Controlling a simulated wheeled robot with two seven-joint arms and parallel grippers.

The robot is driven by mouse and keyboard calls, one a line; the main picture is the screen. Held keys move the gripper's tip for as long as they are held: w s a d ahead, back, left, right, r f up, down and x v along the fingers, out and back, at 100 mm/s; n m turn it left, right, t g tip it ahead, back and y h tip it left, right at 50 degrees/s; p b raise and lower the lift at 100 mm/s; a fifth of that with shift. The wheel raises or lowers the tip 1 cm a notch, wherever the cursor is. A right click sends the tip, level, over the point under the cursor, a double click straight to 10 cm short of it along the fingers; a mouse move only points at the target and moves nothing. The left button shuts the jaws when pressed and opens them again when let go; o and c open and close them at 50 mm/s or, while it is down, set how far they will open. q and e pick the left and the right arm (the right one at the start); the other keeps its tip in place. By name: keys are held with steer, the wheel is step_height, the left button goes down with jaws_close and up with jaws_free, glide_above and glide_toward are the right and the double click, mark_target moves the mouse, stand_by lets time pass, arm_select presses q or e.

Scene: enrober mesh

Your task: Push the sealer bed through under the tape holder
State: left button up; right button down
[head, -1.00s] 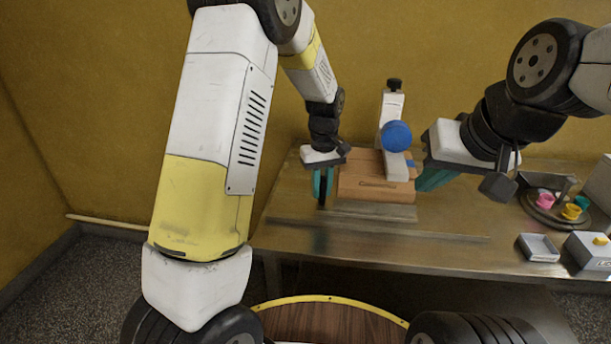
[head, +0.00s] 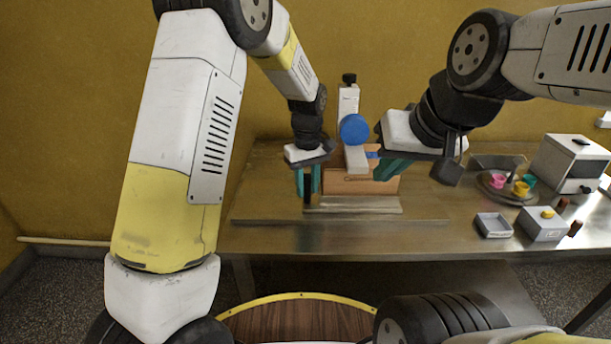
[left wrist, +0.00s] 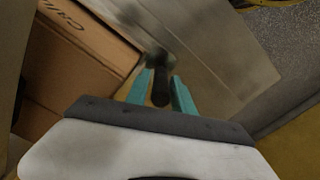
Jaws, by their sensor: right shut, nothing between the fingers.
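The sealer bed (head: 350,206) is a low grey plate on the table, carrying a brown carton (head: 345,187). The tape holder is a white upright (head: 348,100) with a blue roll (head: 354,129); its lower arm overhangs about the carton's middle. My left gripper (head: 307,182) points down at the bed's left side. In the left wrist view, its teal fingers (left wrist: 161,88) stand either side of a dark upright post (left wrist: 158,62); whether they grip it is unclear. The carton also shows there (left wrist: 75,60). My right gripper (head: 392,168) is shut and empty by the carton's right end.
To the right stand a round dish (head: 508,188) with coloured cups, a shallow grey tray (head: 493,226), a grey box with a yellow button (head: 545,224) and a larger white machine (head: 572,164). The table front left of the bed is clear.

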arm_select(q)
steer(key=shift+r, duration=0.1)
step_height(320, 180, up, 8)
steer(key=shift+f, duration=0.2)
stand_by(0.3)
